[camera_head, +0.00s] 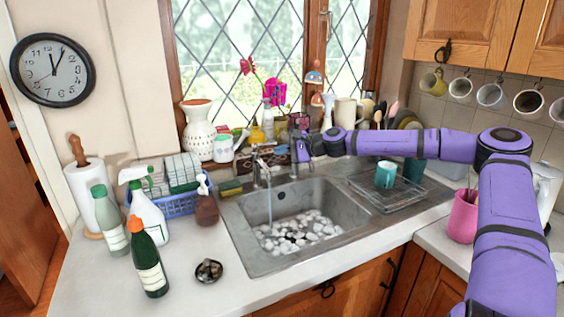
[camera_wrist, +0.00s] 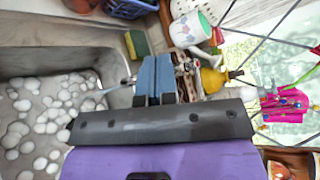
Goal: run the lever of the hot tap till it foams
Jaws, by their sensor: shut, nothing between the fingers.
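The sink (camera_head: 335,205) is set into the worktop under the window. White foam clumps (camera_head: 300,230) cover much of the basin floor, with darker gaps between them; they also show at the left of the wrist view (camera_wrist: 45,115). The metal tap (camera_head: 260,170) stands at the back edge of the sink, with a thin stream of water falling from it. My gripper (camera_head: 299,160) is at the back of the sink, right of the spout. In the wrist view its blue fingers (camera_wrist: 154,78) are together and empty. They hide part of the tap, and I cannot make out the lever.
A sponge (camera_head: 231,188) and a brown soap bottle (camera_head: 206,207) stand left of the tap. A teal cup (camera_head: 386,174) sits on the drainer at right. Vases and bottles crowd the sill behind my gripper. The space above the basin is clear.

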